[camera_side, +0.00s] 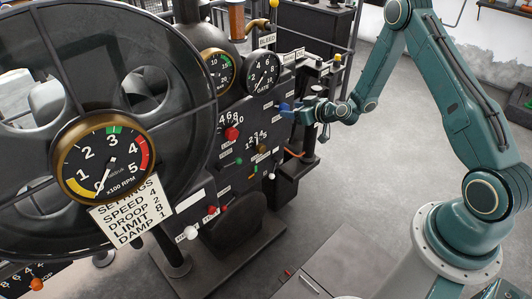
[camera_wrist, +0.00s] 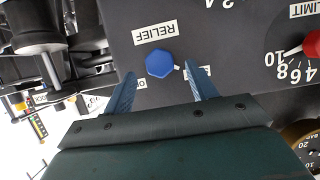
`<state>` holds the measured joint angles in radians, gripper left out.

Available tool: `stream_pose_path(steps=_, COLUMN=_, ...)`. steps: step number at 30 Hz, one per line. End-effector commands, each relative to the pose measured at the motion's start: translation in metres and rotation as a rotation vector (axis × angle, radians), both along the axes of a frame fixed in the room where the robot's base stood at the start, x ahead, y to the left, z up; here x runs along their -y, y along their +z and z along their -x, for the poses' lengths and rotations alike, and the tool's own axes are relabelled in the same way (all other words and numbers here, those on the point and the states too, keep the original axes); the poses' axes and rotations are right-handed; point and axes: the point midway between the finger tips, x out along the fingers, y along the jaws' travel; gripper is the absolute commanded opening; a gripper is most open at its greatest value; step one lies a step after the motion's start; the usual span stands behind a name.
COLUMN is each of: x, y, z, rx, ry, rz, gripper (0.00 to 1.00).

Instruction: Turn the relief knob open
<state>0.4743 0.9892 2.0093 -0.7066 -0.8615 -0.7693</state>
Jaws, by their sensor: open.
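The relief knob is a blue six-sided knob (camera_wrist: 160,63) on the dark panel in the wrist view, beside a white RELIEF label (camera_wrist: 155,33). A small pale mark shows at its right edge. My gripper (camera_wrist: 159,69) is open, with one blue finger on each side of the knob and visible gaps to both. I cannot tell how far the fingertips are from the panel in depth. In the side view my gripper (camera_side: 291,106) is at the panel's right part, and I cannot tell the knob apart from the blue fingers there.
Small white labels near the fingers are partly hidden. A red LIMIT knob (camera_wrist: 312,44) sits at the right in the wrist view. In the side view, gauges, several knobs and a settings card (camera_side: 130,212) stand left of my gripper. Open floor (camera_side: 365,190) lies right of the panel.

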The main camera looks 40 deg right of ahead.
Motion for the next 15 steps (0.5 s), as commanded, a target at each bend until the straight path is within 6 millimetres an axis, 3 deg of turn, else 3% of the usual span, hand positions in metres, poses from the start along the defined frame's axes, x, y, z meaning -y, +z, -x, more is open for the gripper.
stream_pose_path(steps=6, x=-0.001, y=-0.009, z=-0.021, rx=0.000, ry=0.002, rz=0.001, gripper=0.57)
stream_pose_path(steps=15, x=0.000, y=-0.013, z=-0.032, rx=0.000, ry=0.000, rz=0.000, gripper=0.57)
